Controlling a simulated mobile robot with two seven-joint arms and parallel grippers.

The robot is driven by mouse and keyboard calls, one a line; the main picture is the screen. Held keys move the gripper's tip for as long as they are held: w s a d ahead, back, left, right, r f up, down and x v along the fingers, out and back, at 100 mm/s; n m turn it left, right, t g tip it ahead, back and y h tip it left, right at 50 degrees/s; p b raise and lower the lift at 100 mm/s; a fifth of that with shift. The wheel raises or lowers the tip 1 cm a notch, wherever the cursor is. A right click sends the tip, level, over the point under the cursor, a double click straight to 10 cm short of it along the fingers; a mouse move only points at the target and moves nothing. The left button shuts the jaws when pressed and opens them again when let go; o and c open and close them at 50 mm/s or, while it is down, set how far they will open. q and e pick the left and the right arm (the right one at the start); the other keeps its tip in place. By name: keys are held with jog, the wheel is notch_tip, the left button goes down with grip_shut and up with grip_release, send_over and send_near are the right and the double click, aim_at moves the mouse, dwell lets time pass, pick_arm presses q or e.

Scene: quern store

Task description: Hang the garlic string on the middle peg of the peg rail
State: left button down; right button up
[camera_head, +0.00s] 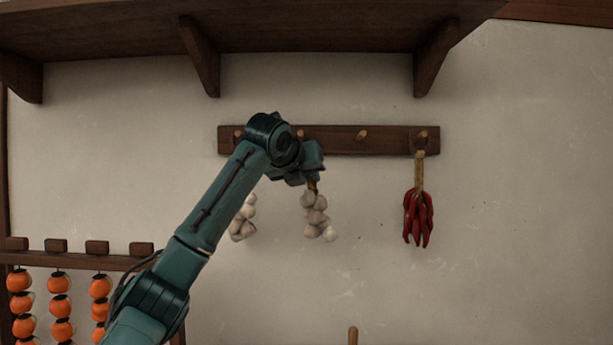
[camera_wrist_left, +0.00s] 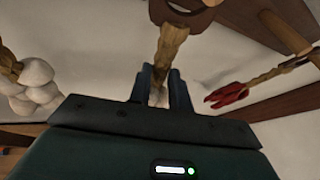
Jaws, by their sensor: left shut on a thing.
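My left gripper (camera_head: 311,178) is in front of the dark peg rail (camera_head: 390,141), at its lower edge. It is shut on the straw stem of a garlic string (camera_head: 315,214), whose pale bulbs hang below. In the left wrist view the stem (camera_wrist_left: 166,48) rises from between the fingers (camera_wrist_left: 163,88) to a brown loop (camera_wrist_left: 183,12). I cannot tell whether the loop is around a peg. Wooden pegs show on the rail, one just above the gripper (camera_head: 300,133) and a bare one right of it (camera_head: 362,135). My right gripper is out of view.
Another garlic bunch (camera_head: 243,222) hangs at the left, partly behind my arm. Red chillies (camera_head: 418,215) hang from the rightmost peg. A bracketed shelf (camera_head: 320,38) is above. Orange strings (camera_head: 60,307) hang on a rack at lower left. Wall right of the chillies is clear.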

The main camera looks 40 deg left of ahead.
pick_arm(q)
jog(key=c, duration=1.2)
grip_release()
jog(key=b+v, duration=0.2)
jog(key=v, duration=1.1)
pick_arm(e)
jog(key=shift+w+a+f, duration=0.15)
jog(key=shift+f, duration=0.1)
